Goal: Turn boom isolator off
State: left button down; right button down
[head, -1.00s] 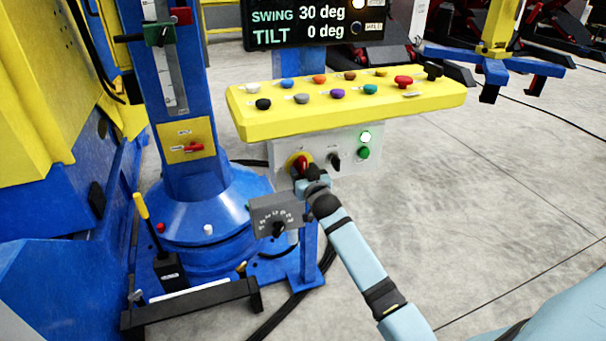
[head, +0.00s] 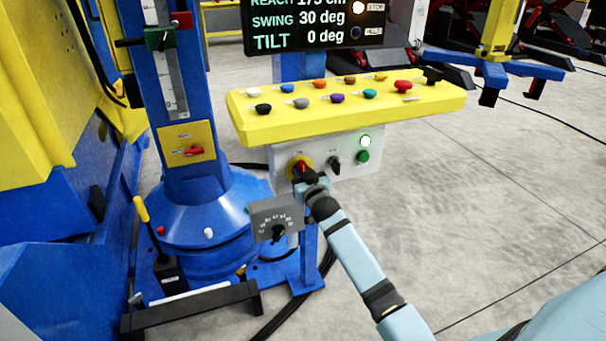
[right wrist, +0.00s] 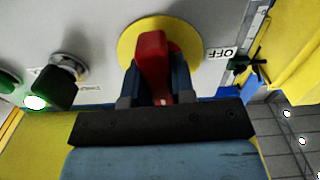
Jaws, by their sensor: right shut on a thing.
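A red rotary handle (head: 301,167) on a round yellow plate sits at the left of the grey panel (head: 348,146) under the console. In the right wrist view the handle (right wrist: 151,55) stands roughly upright on its yellow disc (right wrist: 187,36). An OFF label (right wrist: 221,54) is to the right of the disc. My right gripper (right wrist: 158,88) is shut on the handle, with a finger on each side; in the head view the gripper (head: 307,178) partly covers it. Another red handle (head: 194,151) is on a yellow plate on the blue column. My left gripper is not in view.
The yellow console (head: 350,104) with several coloured buttons overhangs the panel. A black selector (head: 334,163), a lit white lamp (head: 366,141) and a green button (head: 363,157) are beside the handle. A grey dial box (head: 277,219) stands close below my right gripper.

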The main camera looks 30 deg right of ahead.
jog(key=shift+r+n+p, duration=0.1)
jog(key=shift+n+p, duration=0.35)
jog(key=shift+n, duration=0.25)
jog(key=shift+n+p, duration=0.3)
jog(key=shift+n, duration=0.1)
jog(key=shift+n+p, duration=0.4)
jog(key=shift+n, duration=0.5)
jog(key=n+p, duration=0.1)
jog(key=n, duration=0.3)
jog(key=shift+n, duration=0.3)
jog(key=n, duration=0.3)
jog(key=shift+n+p, duration=0.3)
jog(key=shift+p, duration=0.1)
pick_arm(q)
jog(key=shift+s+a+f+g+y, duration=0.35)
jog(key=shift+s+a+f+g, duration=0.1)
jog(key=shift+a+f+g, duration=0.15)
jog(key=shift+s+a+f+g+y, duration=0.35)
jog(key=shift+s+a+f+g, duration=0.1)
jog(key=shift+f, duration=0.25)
pick_arm(e)
jog(key=shift+n, duration=2.5)
jog(key=c, duration=1)
grip_release()
